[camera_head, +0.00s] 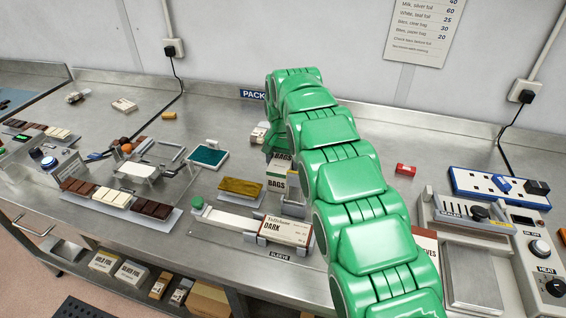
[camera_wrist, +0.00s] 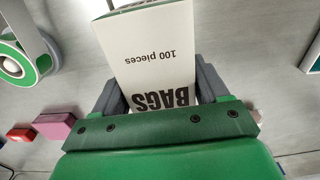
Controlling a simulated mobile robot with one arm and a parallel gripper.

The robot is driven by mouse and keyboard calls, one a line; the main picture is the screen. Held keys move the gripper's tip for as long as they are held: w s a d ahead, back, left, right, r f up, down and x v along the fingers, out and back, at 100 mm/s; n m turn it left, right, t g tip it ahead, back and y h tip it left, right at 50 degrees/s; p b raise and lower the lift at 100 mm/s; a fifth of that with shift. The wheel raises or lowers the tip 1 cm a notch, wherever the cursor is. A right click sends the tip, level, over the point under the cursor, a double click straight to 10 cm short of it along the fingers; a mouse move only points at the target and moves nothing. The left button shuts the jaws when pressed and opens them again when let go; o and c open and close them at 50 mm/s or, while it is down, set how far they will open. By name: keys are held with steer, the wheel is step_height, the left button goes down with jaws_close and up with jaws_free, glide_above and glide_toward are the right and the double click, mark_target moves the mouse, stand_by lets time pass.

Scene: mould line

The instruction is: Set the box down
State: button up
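The box is a white carton printed "BAGS" and "100 pieces" (camera_wrist: 150,62). In the wrist view it fills the space between the two dark grey fingers of my gripper (camera_wrist: 160,88), one finger at each side, so the gripper is shut on it. In the head view the bags box (camera_head: 279,172) shows only in part beside my green arm, over the middle of the steel bench (camera_head: 215,122). My arm hides its right side. Whether its bottom touches the bench is not clear.
A "Tablissor DARK" carton (camera_head: 284,230) lies on the sleeve fixture just in front. A gold bar (camera_head: 241,187) and a teal pad (camera_head: 208,156) lie to the left. A red block (camera_head: 405,170) and the sealer (camera_head: 470,212) are to the right. Bare steel lies behind the teal pad.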

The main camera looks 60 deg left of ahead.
steer(key=o, duration=0.3)
steer(key=shift+o, duration=0.2)
steer(key=shift+r, duration=0.15)
steer(key=shift+r, duration=3.75)
